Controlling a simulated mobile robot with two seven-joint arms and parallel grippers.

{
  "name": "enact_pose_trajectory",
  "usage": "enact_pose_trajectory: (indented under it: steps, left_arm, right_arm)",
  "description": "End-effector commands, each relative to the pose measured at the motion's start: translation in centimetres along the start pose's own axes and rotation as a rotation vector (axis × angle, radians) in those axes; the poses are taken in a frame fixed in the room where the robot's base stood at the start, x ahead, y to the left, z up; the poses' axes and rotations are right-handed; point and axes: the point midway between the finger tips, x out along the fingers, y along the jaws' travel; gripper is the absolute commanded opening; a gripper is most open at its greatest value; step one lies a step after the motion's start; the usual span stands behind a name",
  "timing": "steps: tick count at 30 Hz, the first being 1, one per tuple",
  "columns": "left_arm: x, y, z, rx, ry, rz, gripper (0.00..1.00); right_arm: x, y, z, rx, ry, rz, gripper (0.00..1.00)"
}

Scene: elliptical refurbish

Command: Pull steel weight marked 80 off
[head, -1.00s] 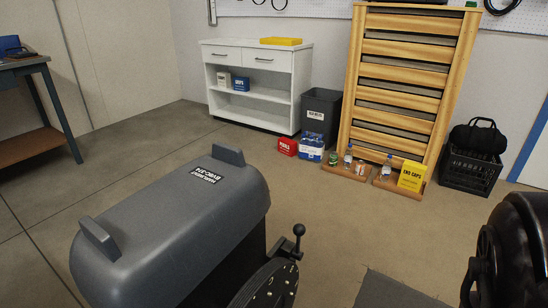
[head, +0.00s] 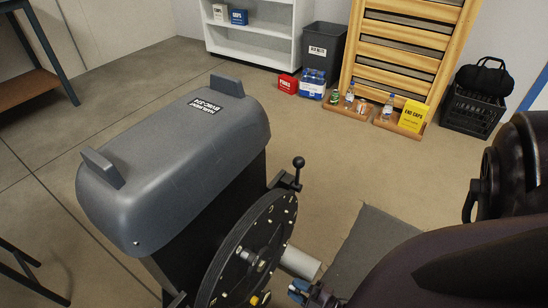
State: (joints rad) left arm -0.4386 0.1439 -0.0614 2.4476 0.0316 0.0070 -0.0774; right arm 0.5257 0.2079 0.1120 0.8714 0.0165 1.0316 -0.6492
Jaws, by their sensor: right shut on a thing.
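A pale steel cylinder (head: 300,262), which looks like the steel weight, sticks out sideways from the dark round disc (head: 248,250) of the grey machine. I cannot read an 80 on it. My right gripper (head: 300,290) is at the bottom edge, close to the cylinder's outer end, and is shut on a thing. The fingers are small and partly cut off, so the contact is hard to see; the cylinder is the nearest thing. My dark right arm covers the lower right. My left gripper is not in view.
The grey machine cover (head: 175,160) fills the left middle, with a ball-topped lever (head: 298,170) beside the disc. A dark mat (head: 375,245) lies on the floor. Behind are boxes, bottles, a slatted wooden rack (head: 410,45) and a black crate (head: 472,110). The middle floor is clear.

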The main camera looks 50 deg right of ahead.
Motion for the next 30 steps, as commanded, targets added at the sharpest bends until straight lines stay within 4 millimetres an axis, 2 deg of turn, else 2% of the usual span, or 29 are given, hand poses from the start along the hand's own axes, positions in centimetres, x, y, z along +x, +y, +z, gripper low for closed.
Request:
enact_pose_trajectory:
  steps: [21, 30]
  left_arm:
    - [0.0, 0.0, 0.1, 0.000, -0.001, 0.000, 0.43]
    - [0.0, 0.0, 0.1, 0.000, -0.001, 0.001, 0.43]
  right_arm:
    - [-4.6, -0.1, 0.1, 0.000, 0.000, -0.001, 0.00]
    - [-5.0, -0.1, 0.1, 0.000, 0.001, 0.000, 0.00]
